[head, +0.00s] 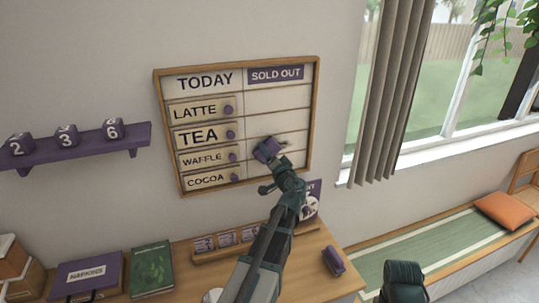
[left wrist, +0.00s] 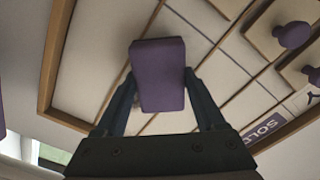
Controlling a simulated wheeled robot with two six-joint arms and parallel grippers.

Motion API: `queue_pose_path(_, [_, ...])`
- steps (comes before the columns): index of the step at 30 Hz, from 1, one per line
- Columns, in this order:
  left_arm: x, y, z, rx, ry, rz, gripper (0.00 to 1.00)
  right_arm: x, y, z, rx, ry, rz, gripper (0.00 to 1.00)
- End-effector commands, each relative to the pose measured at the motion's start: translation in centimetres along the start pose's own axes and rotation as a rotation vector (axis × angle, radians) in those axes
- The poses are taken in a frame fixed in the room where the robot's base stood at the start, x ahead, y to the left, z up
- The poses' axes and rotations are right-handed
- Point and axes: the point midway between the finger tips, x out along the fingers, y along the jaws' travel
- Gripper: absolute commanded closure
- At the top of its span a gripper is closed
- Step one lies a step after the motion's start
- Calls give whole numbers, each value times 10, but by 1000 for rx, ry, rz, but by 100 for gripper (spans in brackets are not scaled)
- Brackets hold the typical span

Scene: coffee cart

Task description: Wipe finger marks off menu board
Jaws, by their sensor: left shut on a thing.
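The menu board (head: 277,118) hangs on the wall in a wooden frame, with "TODAY" and "SOLD OUT" headings and name plates in its left column. My left gripper (head: 275,160) is at the lower right column of the board, shut on a purple block (head: 267,149). In the left wrist view the purple block (left wrist: 158,75) sits between the two fingers, in front of the pale board (left wrist: 90,60). I cannot tell whether the block touches the board. No finger marks can be made out clearly. My right gripper's fingers are not seen.
A purple shelf (head: 80,150) with number cubes is left of the board. Below, the wooden counter (head: 310,275) holds a rack of small cards (head: 228,240), a green book (head: 151,269), a napkins box (head: 88,279) and another purple object (head: 333,261). A curtain (head: 385,95) hangs right.

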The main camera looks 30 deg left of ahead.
Motion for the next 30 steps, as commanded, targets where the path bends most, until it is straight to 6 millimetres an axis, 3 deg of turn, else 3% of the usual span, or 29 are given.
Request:
queue_pose_path(21, [11, 1, -1, 0, 0, 0, 73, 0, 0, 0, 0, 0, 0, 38])
queue_pose_path(30, [11, 13, -16, 0, 2, 2, 73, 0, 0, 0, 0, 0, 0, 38])
